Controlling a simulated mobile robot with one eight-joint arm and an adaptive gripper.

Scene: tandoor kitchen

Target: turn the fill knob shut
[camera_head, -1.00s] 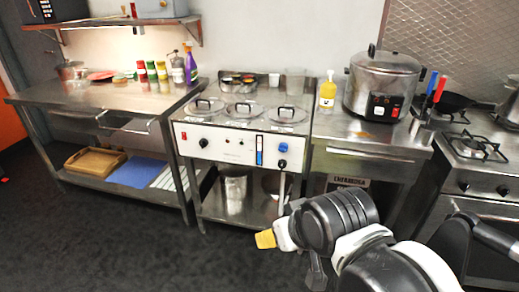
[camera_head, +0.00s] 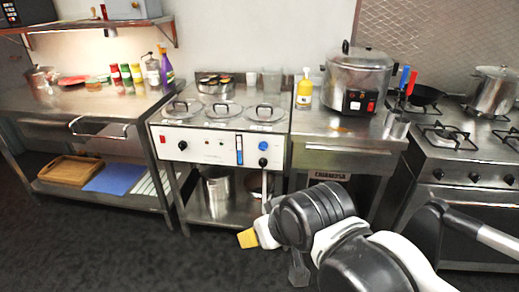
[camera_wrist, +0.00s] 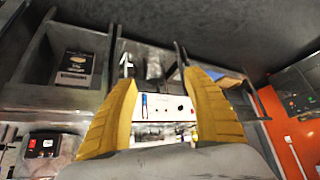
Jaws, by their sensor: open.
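The steel warming unit has a white front panel (camera_head: 215,148). At its right end are a blue knob (camera_head: 263,146), a black knob (camera_head: 263,162) just below it, and an upright blue gauge (camera_head: 239,150) to their left. Another black knob (camera_head: 182,145) is at the left. No readable label shows which knob is the fill knob. My gripper (camera_head: 248,238) is low in front of the unit, apart from it. In the wrist view my open, empty yellow fingers (camera_wrist: 164,115) frame the panel (camera_wrist: 165,107), seen upside down; the blue knob is not clear there.
A steel table (camera_head: 85,105) stands left of the unit. A counter on the right holds a large cooker (camera_head: 357,80) and a yellow bottle (camera_head: 304,90). A gas stove (camera_head: 465,150) is farther right. Dark floor (camera_head: 120,250) in front is free.

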